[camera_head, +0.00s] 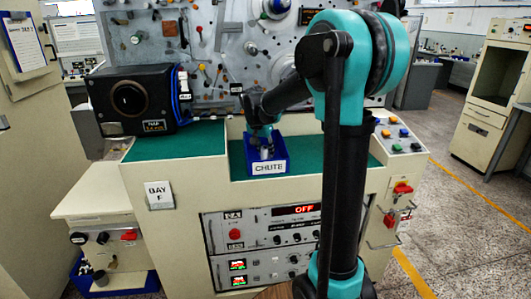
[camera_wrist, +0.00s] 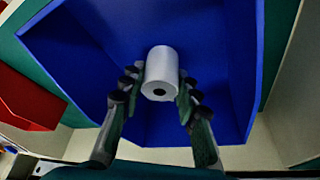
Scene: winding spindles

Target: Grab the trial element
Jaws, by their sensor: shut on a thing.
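The trial element appears to be a white cylinder with a dark hole in its end (camera_wrist: 161,68), seen in the wrist view. My gripper (camera_wrist: 160,82) has its two fingers on either side of the cylinder, shut on it. The cylinder is inside or just above a blue bin (camera_wrist: 85,75); I cannot tell whether it touches the floor of it. In the head view, my gripper (camera_head: 264,141) reaches down into the blue bin labelled CHUTE (camera_head: 284,166), and my arm hides part of the bench.
The CHUTE bin stands on a green bench top (camera_head: 305,157). A black box with a round opening (camera_head: 130,100) is at the left. A button panel (camera_head: 398,138) is at the right. A pegboard with parts (camera_head: 215,50) rises behind. A red object (camera_wrist: 30,95) lies left in the wrist view.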

